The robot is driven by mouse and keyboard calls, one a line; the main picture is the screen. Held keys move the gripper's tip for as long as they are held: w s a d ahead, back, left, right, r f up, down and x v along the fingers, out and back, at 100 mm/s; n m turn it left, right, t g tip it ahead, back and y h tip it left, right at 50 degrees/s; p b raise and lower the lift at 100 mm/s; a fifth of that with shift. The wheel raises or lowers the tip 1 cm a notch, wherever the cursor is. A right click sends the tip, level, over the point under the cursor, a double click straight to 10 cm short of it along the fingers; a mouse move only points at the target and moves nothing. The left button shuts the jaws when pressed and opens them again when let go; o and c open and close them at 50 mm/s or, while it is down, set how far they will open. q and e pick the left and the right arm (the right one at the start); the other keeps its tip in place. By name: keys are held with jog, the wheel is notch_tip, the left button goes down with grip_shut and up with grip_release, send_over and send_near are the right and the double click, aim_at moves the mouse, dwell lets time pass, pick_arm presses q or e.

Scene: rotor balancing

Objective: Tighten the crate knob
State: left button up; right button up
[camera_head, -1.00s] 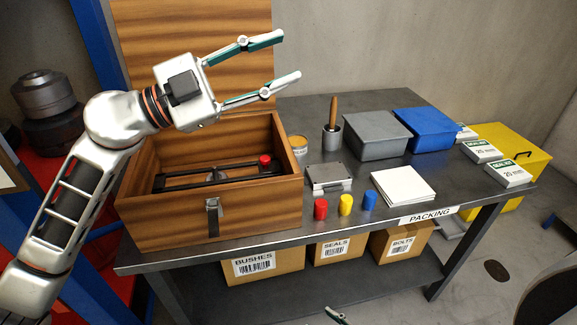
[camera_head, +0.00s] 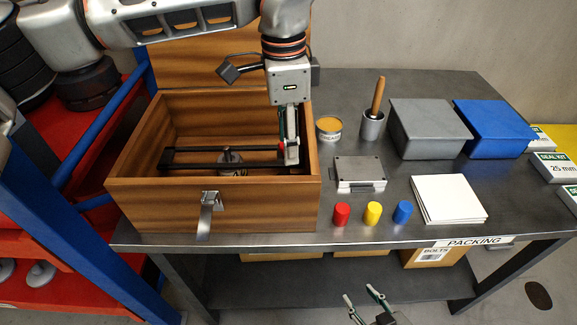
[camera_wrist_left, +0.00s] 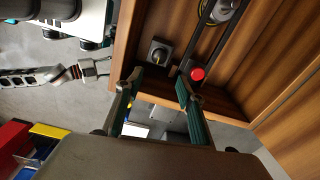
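The wooden crate (camera_head: 150,208) stands open on the table. Dark bars (camera_head: 185,157) cross its inside, with a metal rotor part (camera_head: 231,160) at the middle. The red crate knob (camera_wrist_left: 197,73) shows in the left wrist view at a bar's end, just beyond one fingertip of my left gripper (camera_wrist_left: 159,80). The fingers are apart with nothing between them. In the head view my left gripper (camera_head: 288,150) points down into the crate's right end and hides most of the knob. My right gripper (camera_head: 361,294) is open and empty, low in front of the table.
A latch (camera_head: 209,210) hangs on the crate's front. Right of the crate are a tin (camera_head: 329,129), a cup with a wooden handle (camera_head: 372,124), a metal case (camera_head: 359,173), coloured caps (camera_head: 372,213), white sheets (camera_head: 448,199), a grey bin (camera_head: 428,130) and a blue bin (camera_head: 495,130).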

aim_at(283, 172)
pick_arm(q)
jog(key=shift+s+a+f+n, duration=0.15)
jog(key=shift+a+n, duration=0.05)
jog(key=shift+a, duration=0.25)
jog(key=shift+s+a+f+n, duration=0.1)
jog(key=shift+s+a+n, duration=0.1)
jog(key=shift+a, duration=0.2)
jog(key=shift+f, duration=0.35)
jog(key=shift+d+f, duration=0.15)
jog(key=shift+f, duration=1.6)
jog(key=shift+d+f, duration=0.1)
jog(key=shift+f, duration=1.65)
grip_shut()
